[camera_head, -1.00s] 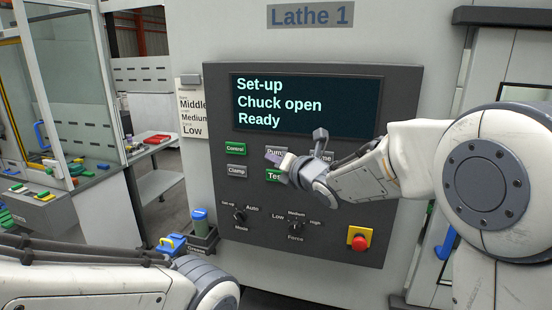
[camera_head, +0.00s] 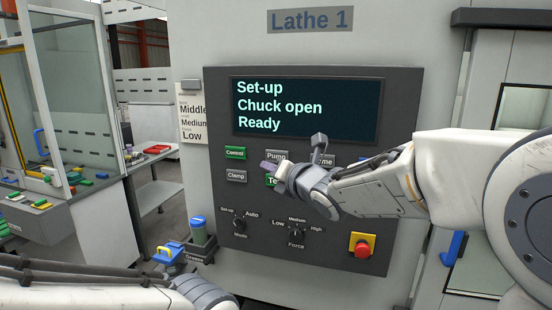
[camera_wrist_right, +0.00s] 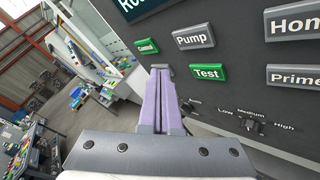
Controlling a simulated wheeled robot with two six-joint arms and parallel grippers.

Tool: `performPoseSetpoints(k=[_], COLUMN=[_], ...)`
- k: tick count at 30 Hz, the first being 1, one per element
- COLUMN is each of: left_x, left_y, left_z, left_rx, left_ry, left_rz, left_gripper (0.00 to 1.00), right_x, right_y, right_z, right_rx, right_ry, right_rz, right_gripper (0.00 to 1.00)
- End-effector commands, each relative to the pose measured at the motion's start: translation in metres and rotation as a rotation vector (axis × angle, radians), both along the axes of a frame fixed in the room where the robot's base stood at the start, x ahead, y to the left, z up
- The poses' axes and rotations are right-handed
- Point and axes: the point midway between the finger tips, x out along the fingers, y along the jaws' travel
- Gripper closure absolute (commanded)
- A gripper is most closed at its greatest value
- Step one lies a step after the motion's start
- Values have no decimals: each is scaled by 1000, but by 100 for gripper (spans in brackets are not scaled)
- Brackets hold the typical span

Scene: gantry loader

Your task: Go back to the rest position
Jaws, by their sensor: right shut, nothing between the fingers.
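My right gripper (camera_head: 270,164) is in front of the control panel (camera_head: 330,236) of Lathe 1, over the upper button rows. In the right wrist view its purple fingers (camera_wrist_right: 162,100) are together, with nothing between them. They point toward the panel, just left of the green Test button (camera_wrist_right: 207,73) and below the Pump button (camera_wrist_right: 194,37). I cannot tell a clear gap, but they look apart from the panel. The screen (camera_head: 305,108) reads "Set-up, Chuck open, Ready".
A red emergency stop (camera_head: 362,248) and two knobs sit low on the panel. A holder with a blue-capped bottle (camera_head: 199,230) and a blue-and-yellow item (camera_head: 170,252) is at the panel's lower left. A glazed cell (camera_head: 75,100) stands left, with open floor between.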

Motion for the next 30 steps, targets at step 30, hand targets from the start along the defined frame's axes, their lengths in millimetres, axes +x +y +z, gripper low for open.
performPoseSetpoints(k=[30], left_x=[0], left_y=[0], left_z=[0], left_rx=[0], left_ry=[0], left_rz=[-1], left_gripper=[15], right_x=[-372], right_y=[-41], right_z=[-229], right_rx=[1152], right_ry=[1437], right_rz=[-1779], right_gripper=[100])
